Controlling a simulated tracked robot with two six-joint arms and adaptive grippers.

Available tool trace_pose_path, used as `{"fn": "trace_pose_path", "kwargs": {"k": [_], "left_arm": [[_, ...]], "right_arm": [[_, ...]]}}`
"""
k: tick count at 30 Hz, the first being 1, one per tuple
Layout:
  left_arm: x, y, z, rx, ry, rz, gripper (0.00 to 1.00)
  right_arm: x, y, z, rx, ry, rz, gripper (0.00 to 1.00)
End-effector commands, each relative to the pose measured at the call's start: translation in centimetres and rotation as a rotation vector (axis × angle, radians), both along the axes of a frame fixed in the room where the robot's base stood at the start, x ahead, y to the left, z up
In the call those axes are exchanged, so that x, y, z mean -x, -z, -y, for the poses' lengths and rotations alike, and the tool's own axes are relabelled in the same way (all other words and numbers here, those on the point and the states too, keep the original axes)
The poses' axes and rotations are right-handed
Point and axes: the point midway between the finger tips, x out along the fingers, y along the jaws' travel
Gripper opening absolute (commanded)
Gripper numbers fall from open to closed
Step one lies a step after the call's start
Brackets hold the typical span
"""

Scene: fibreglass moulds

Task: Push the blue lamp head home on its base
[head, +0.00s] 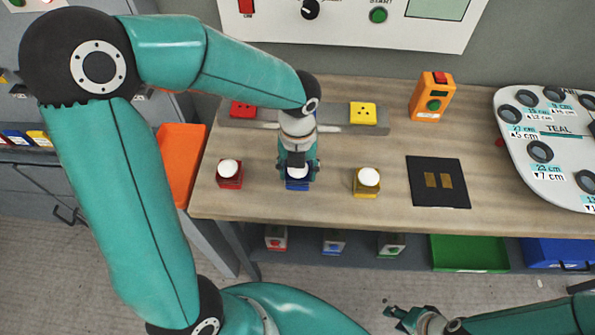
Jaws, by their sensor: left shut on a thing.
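The blue lamp head (297,184), a blue block with a white dome, is at the front of the wooden bench between a red and a yellow one. My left gripper (298,174) points down and is shut on it from above. The grey rail (335,127) behind carries a red base and a yellow base. My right gripper (396,317) is low at the bottom right, away from the bench, and looks open and empty.
A red lamp head (229,181) and a yellow lamp head (366,187) stand on either side. The red base (243,109) and yellow base (363,114) are on the rail. A black pad (421,190), an orange button box (432,97) and a white TEAL board (560,170) lie to the right.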

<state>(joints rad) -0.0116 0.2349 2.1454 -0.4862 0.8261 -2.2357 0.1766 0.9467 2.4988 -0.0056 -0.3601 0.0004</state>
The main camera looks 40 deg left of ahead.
Motion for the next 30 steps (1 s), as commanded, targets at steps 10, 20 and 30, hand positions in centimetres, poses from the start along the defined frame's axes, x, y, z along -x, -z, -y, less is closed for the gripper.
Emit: {"fn": "trace_pose_path", "kwargs": {"k": [10, 20, 30], "left_arm": [[-0.1, -7.5, 0.1, 0.001, 0.001, 0.009, 0.23], [-0.1, -15.7, 0.1, 0.002, 0.002, 0.004, 0.23], [0.0, -18.6, 0.1, 0.001, 0.001, 0.000, 0.23]], "right_arm": [[0.0, -0.1, 0.0, 0.000, 0.000, 0.000, 0.40], [0.0, -0.2, 0.0, 0.000, 0.000, 0.000, 0.40], [0.0, -0.3, 0.0, 0.000, 0.000, 0.000, 0.40]]}}
